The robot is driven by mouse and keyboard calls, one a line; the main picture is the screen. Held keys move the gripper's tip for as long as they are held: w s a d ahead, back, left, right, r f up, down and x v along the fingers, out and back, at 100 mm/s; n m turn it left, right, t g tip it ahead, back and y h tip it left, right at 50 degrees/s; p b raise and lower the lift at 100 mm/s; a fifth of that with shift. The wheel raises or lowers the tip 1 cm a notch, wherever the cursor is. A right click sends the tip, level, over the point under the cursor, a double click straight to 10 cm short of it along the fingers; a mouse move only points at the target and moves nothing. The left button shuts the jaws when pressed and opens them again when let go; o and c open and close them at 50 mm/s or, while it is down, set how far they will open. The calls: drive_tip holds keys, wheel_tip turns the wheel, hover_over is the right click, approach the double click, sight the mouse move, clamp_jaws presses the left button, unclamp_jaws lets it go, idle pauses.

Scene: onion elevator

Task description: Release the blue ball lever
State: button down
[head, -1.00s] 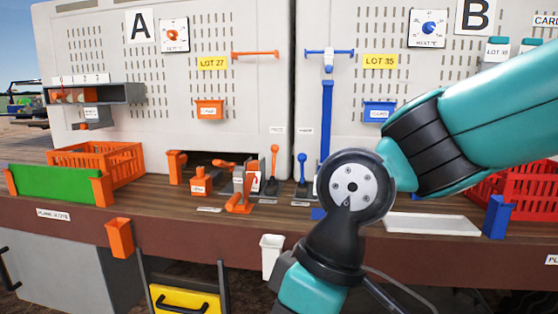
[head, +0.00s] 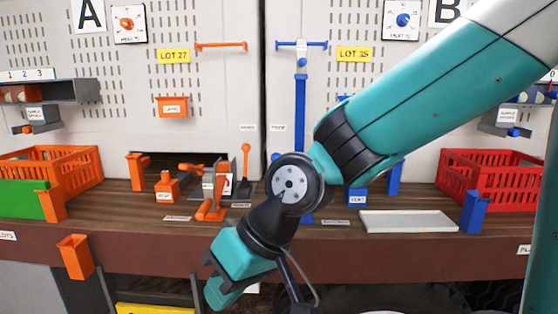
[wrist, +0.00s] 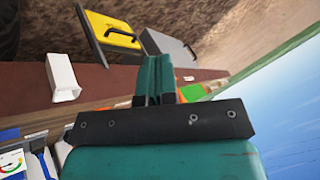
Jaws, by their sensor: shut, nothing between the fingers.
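The blue ball lever (head: 275,156) stands on the wooden bench right of the orange ball lever (head: 246,148) in the head view. Only a bit of its blue ball shows; my arm hides the rest. My gripper (head: 222,288) hangs low in front of the bench edge, below and left of the lever and apart from it. In the wrist view my gripper (wrist: 155,66) has its teal fingers shut together with nothing between them. I cannot make out the blue ball lever in the wrist view.
Orange fixtures (head: 212,190) stand left of the levers. A tall blue post (head: 300,110) rises behind my arm. A white tray (head: 422,221) and a red crate (head: 487,180) lie to the right. In the wrist view a white bin (wrist: 62,76) and yellow drawer (wrist: 108,30) appear.

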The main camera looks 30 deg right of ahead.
drive_tip(key=w+d+r+m+t+p, duration=0.1)
drive_tip(key=w+d+m+t+p, duration=0.3)
drive_tip(key=w, duration=0.6)
drive_tip(key=w+d+m+t, duration=0.2)
drive_tip(key=w+m+t, duration=0.45)
drive_tip(key=w, duration=0.35)
drive_tip(key=w+d+f+m+t+h+p, duration=0.1)
drive_tip(key=d+m+t+h+p, duration=0.3)
drive_tip(key=d+m+h, duration=1)
drive_tip(key=d+f+m+t, duration=0.1)
drive_tip(key=d, duration=0.3)
drive_tip(key=shift+w+d+t+h, duration=0.3)
drive_tip(key=shift+d+t, duration=0.05)
drive_tip(key=shift+d, duration=0.05)
drive_tip(key=shift+r+p, duration=0.1)
drive_tip(key=shift+p, duration=0.2)
